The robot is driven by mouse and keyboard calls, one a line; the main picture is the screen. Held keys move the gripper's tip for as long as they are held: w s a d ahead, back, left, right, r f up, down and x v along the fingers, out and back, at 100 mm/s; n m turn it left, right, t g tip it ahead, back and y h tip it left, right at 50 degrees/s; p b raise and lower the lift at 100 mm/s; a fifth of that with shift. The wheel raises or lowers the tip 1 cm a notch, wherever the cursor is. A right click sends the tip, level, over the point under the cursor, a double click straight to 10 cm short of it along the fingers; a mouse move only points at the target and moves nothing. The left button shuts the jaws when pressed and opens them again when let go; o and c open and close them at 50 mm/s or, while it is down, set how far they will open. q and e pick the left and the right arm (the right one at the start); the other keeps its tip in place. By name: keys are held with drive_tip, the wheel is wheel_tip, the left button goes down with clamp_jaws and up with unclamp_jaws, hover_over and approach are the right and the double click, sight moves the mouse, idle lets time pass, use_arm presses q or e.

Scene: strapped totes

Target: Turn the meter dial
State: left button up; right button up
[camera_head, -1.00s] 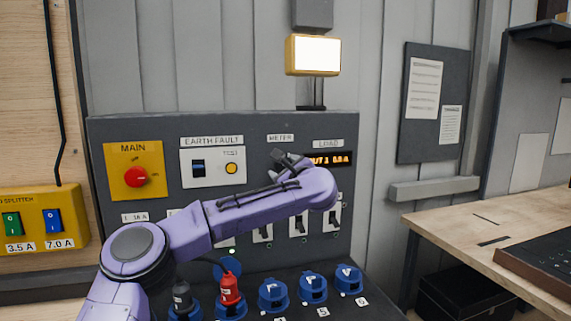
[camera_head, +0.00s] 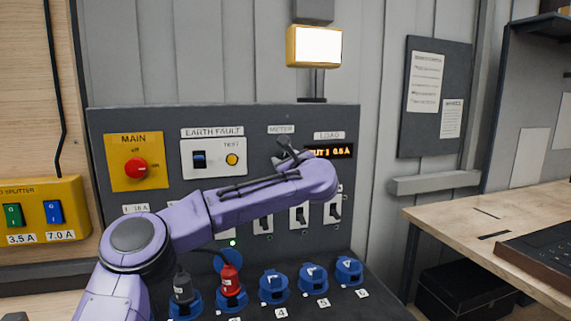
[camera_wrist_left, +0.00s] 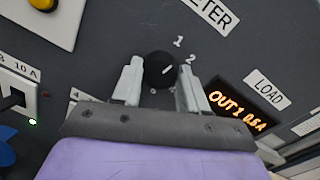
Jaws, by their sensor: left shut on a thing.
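The meter dial (camera_wrist_left: 160,69) is a round black knob with a white pointer mark, in the middle of the left wrist view. Its mark points up and right, roughly between the printed 1 and 2. My left gripper (camera_wrist_left: 160,85) has one pale finger on each side of the dial and is shut on it. My right gripper is not in view.
The grey panel (camera_head: 100,130) carries a red MAIN switch (camera_head: 135,168), an earth fault unit (camera_head: 213,158) and several breakers. Below are several blue sockets; a black plug (camera_head: 183,289) and a red plug (camera_head: 230,280) stand in two. A wooden bench (camera_head: 480,220) is at right.

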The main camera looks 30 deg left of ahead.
use_arm(q)
drive_tip(key=shift+f+m+t+b, duration=0.15)
drive_tip(key=shift+m+t+b, duration=0.2)
drive_tip(key=shift+m, duration=3.1)
drive_tip(key=shift+f+m+t+b, duration=0.1)
drive_tip(key=shift+m+t+b, duration=0.2)
drive_tip(key=shift+m, duration=3.15)
drive_tip(key=shift+f+m, duration=0.1)
drive_tip(key=shift+m, duration=0.2)
drive_tip(key=o, duration=1.1)
drive_tip(key=shift+c, duration=0.2)
